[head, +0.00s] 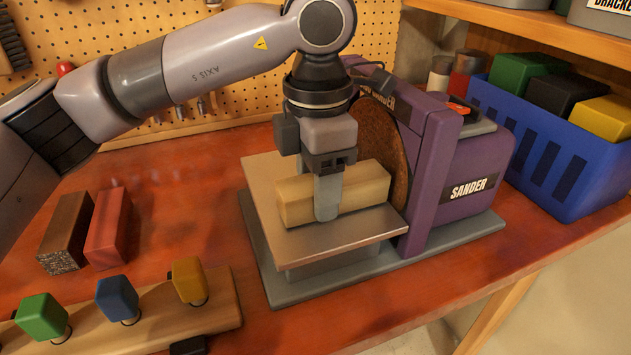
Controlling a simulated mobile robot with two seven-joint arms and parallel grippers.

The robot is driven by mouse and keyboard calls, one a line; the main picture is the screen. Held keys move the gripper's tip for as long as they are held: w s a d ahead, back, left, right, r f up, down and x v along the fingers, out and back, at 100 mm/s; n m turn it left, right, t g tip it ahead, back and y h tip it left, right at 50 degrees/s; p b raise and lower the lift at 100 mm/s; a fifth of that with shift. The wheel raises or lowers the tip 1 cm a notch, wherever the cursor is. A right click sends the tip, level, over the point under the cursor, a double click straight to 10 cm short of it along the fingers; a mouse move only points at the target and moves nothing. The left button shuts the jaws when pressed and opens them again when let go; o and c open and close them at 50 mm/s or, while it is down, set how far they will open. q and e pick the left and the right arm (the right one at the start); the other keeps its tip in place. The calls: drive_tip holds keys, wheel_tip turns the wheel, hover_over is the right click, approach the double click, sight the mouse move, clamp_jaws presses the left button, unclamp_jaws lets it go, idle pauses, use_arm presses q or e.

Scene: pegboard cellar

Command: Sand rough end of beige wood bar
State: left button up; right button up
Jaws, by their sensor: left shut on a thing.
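The beige wood bar (365,188) lies across the metal table (275,178) of the purple sander (470,168). My left gripper (327,205) points down over it and is shut on its middle. One finger shows on the bar's near side; the other is hidden behind it. The sander's brown round disc (380,135) stands upright behind the bar, partly covered by my gripper. The bar's right end is close to the disc; I cannot tell if they touch. The rough end cannot be made out. My right gripper is not in view.
A dark brown bar (66,228) with a rough end and a red bar (108,225) lie on the left. A wooden board (215,308) in front holds green, blue and yellow knobs. A blue crate (545,150) with coloured blocks stands at the right, near the bench edge.

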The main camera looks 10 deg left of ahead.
use_arm(q)
drive_tip(key=shift+w+a, duration=0.3)
drive_tip(key=shift+w, duration=0.2)
idle(0.7)
drive_tip(key=shift+s+d+f+b, duration=0.1)
drive_tip(key=shift+s+d+b, duration=0.3)
drive_tip(key=shift+s, duration=0.2)
idle(0.5)
drive_tip(key=shift+w+a, duration=0.4)
drive_tip(key=shift+w, duration=0.2)
idle(0.7)
drive_tip(key=shift+s+d+b, duration=0.35)
drive_tip(key=shift+s+d, duration=0.1)
drive_tip(key=shift+s, duration=0.15)
idle(0.6)
drive_tip(key=shift+w+a, duration=0.5)
drive_tip(key=shift+w, duration=0.1)
idle(0.6)
